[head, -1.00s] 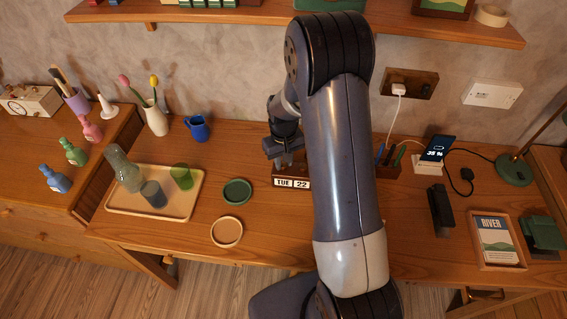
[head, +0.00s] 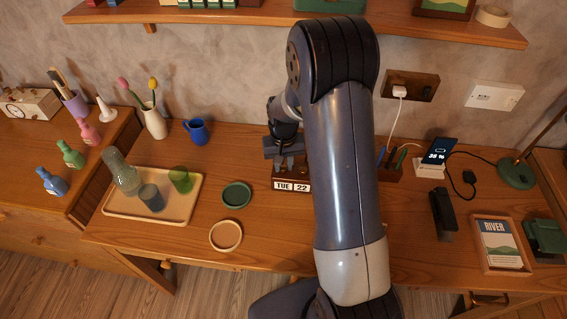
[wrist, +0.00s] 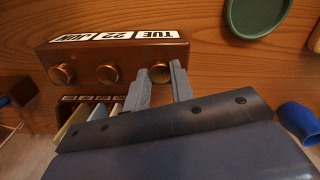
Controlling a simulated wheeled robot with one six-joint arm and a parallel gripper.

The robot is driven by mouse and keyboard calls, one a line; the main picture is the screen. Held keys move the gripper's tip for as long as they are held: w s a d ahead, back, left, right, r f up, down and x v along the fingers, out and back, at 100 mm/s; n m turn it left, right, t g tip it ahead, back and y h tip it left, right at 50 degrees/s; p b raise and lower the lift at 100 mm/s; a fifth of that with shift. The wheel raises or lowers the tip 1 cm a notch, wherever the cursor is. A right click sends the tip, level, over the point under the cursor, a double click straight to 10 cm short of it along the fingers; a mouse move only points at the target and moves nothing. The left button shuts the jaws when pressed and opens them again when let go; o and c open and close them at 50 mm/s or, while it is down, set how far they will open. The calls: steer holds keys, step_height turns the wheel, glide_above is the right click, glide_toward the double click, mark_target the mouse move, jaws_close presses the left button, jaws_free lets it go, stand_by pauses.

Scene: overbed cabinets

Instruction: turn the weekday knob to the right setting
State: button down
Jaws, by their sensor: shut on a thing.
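The wooden perpetual calendar (head: 290,185) stands on the desk and reads TUE and 22 in the head view; my arm hides its right part. In the wrist view the calendar (wrist: 120,56) appears upside down, with JUN, 22 and TUE cards and three brass knobs in a row. The weekday knob (wrist: 160,73) is the one by the TUE card. My gripper (wrist: 162,69) is shut on it, one finger on each side. The middle knob (wrist: 107,74) and the month knob (wrist: 62,74) are free. My gripper (head: 286,163) also shows behind the calendar in the head view.
A green round dish (head: 236,195) and a pale round dish (head: 226,235) lie left of the calendar. A tray (head: 115,207) with glassware and a blue jug (head: 197,131) are farther left. A pen holder (head: 392,169) and phone stand (head: 430,168) are to the right.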

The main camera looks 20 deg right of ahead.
mark_target(283, 167)
steer(key=c, duration=1.2)
jaws_free()
step_height(283, 167, up, 11)
steer(key=shift+b, duration=0.35)
steer(key=shift+f, duration=0.15)
step_height(283, 167, down, 11)
steer(key=shift+r+p, duration=0.1)
steer(key=shift+p, duration=0.3)
steer(key=shift+n, duration=0.3)
steer(key=shift+r, duration=0.1)
